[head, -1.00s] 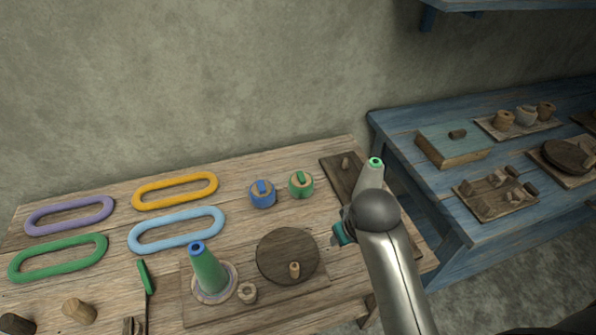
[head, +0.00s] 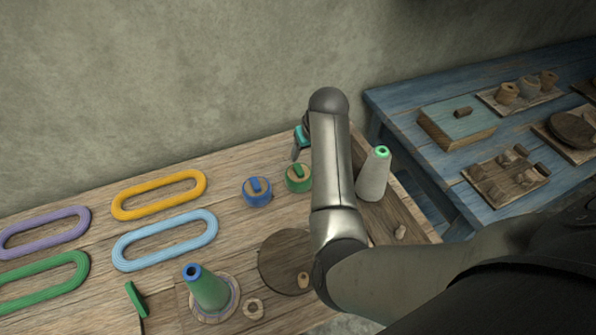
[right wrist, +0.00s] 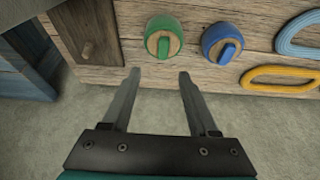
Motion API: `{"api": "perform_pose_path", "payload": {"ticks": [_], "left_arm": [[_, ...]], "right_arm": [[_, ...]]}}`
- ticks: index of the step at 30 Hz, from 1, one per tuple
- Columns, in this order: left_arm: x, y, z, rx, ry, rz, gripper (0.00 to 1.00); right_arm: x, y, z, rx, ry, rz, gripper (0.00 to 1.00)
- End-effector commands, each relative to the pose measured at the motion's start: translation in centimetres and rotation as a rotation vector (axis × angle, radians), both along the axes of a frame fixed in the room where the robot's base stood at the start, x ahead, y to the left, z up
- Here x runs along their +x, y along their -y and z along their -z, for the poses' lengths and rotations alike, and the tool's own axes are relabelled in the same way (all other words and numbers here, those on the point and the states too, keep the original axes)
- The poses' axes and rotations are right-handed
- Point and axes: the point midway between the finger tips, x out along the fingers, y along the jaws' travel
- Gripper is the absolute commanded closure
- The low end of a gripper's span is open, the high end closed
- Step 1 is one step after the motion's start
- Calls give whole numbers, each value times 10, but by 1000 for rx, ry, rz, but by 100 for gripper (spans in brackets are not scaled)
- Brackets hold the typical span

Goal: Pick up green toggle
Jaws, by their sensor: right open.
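The green toggle (head: 298,184) is a round wooden-topped knob with a green body and a raised green tab, standing near the back edge of the wooden table. It also shows in the right wrist view (right wrist: 163,37), just beyond the fingertips. My right gripper (head: 296,152) is above and behind it, partly hidden by my own arm. In the right wrist view the gripper (right wrist: 158,74) is open with nothing between its fingers, and the toggle is apart from them. My left gripper is not in view.
A blue toggle (head: 257,194) stands close beside the green one. A grey cone with a green top (head: 374,175) stands on a dark board to the right. A light blue ring (head: 166,240), a yellow ring (head: 160,195) and a green cone (head: 207,288) occupy the left.

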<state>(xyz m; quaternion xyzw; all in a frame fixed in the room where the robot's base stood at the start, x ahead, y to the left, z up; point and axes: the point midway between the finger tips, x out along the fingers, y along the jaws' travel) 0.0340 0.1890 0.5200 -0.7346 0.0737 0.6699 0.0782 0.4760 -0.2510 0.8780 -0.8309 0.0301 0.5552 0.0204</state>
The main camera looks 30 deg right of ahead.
Motion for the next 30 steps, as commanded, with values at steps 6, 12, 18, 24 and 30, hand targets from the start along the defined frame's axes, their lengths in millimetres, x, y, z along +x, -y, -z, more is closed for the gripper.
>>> {"api": "perform_pose_path", "payload": {"ticks": [6, 12, 18, 24, 30], "left_arm": [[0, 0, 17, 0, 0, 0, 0], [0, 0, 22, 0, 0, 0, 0], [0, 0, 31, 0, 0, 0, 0], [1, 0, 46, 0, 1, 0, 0], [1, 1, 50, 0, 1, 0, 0]], "right_arm": [[14, 1, 37, 0, 0, 0, 40], [20, 2, 49, -1, 1, 1, 40], [27, -1, 64, 1, -1, 0, 40], [38, -3, 89, 0, 0, 1, 40], [42, -3, 98, 0, 0, 1, 40]]}}
